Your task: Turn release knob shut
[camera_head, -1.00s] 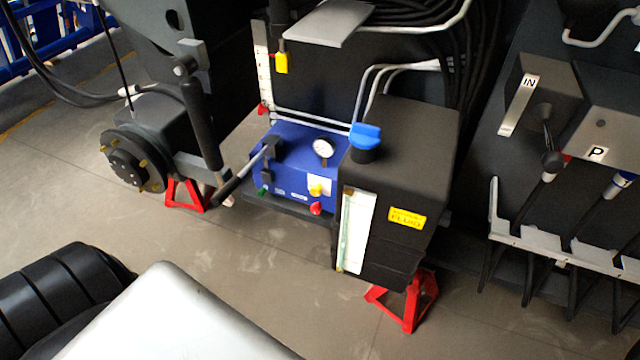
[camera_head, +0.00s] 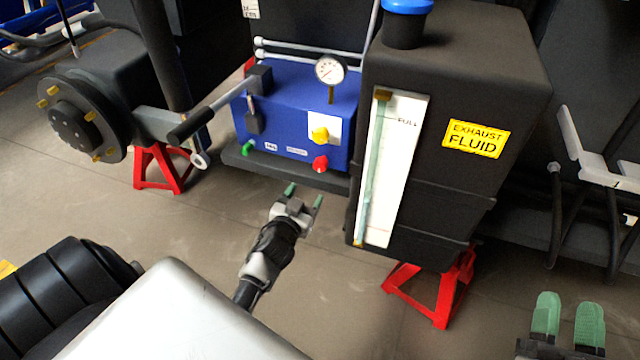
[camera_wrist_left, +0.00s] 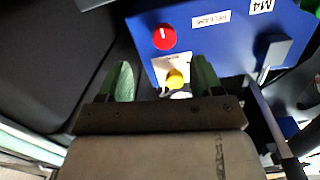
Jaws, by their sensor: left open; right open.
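A blue hydraulic unit (camera_head: 292,110) carries a red knob (camera_head: 320,163) low on its front face. In the left wrist view the red knob (camera_wrist_left: 164,37) has a label reading RELEASE (camera_wrist_left: 210,19) beside it. A yellow knob (camera_head: 319,134) on a white plate sits above the red one in the head view. My left gripper (camera_head: 304,195) is open and empty, below and in front of the red knob, apart from it. In the left wrist view both knobs appear between and beyond its fingers (camera_wrist_left: 161,78). My right gripper (camera_head: 568,308) is open and empty at the lower right.
A black tank (camera_head: 450,85) labelled EXHAUST FLUID stands right of the blue unit, on a red stand (camera_head: 436,288). A pump lever (camera_head: 205,118) juts out left of the unit, near a wheel hub (camera_head: 80,125). A gauge (camera_head: 330,70) rises from the unit's top.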

